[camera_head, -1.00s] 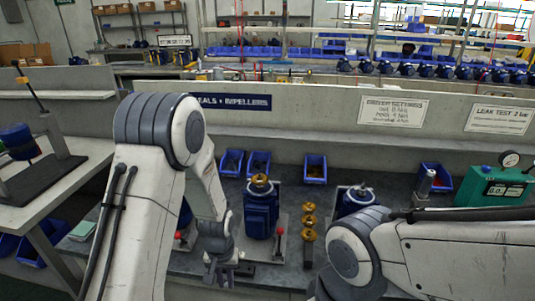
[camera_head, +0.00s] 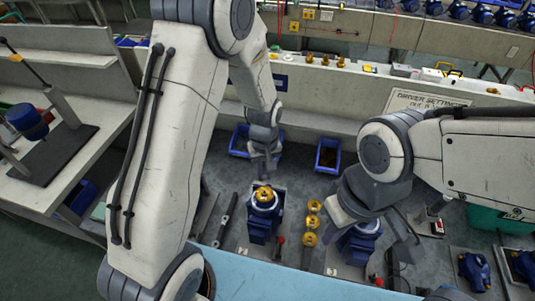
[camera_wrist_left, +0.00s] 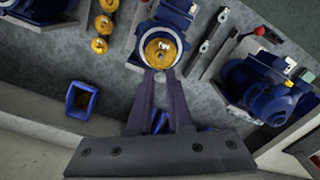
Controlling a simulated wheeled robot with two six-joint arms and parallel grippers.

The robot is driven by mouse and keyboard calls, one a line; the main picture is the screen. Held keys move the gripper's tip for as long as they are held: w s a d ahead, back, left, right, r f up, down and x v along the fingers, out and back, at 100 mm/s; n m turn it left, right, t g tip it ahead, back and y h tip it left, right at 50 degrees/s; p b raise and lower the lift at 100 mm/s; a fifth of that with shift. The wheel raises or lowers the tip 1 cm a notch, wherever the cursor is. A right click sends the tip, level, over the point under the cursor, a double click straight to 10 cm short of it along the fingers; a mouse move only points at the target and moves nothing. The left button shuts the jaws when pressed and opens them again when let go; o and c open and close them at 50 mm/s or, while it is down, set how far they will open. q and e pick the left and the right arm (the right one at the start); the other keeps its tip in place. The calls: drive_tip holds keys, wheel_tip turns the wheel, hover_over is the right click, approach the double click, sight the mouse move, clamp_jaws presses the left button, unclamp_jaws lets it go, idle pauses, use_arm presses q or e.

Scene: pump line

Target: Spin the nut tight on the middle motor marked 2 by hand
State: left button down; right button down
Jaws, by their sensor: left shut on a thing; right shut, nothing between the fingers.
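The middle motor (camera_head: 262,226) is blue and stands upright on a grey plate with a gold impeller (camera_head: 265,195) on top. In the left wrist view the gold impeller (camera_wrist_left: 161,46) lies just beyond my fingertips. My left gripper (camera_head: 266,173) points down just behind and above the motor. In the left wrist view its fingers (camera_wrist_left: 161,77) are closed on a small grey piece, which looks like the nut (camera_wrist_left: 160,75); it is apart from the impeller's centre.
A row of gold impellers (camera_head: 312,223) stands right of the middle motor, with a red-knobbed lever (camera_head: 280,240) between. Blue bins (camera_head: 327,156) stand along the back wall. A dark bar-like tool (camera_head: 227,220) lies left of the motor. A blue surface edges the front.

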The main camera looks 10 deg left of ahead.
sight(264, 192)
use_arm(q)
drive_tip(key=shift+a+f+b, duration=0.1)
drive_tip(key=shift+f+b, duration=0.85)
drive_tip(key=shift+f, duration=0.1)
wheel_tip(264, 192, down, 3)
drive_tip(key=b, duration=0.2)
drive_tip(key=shift+f+b, duration=0.1)
drive_tip(key=shift+b, duration=0.25)
drive_tip(key=shift+f+b, duration=0.35)
drive_tip(key=shift+f, duration=0.25)
drive_tip(key=shift+s, duration=0.1)
drive_tip(key=shift+f, duration=0.15)
unclamp_jaws()
idle(0.6)
idle(0.4)
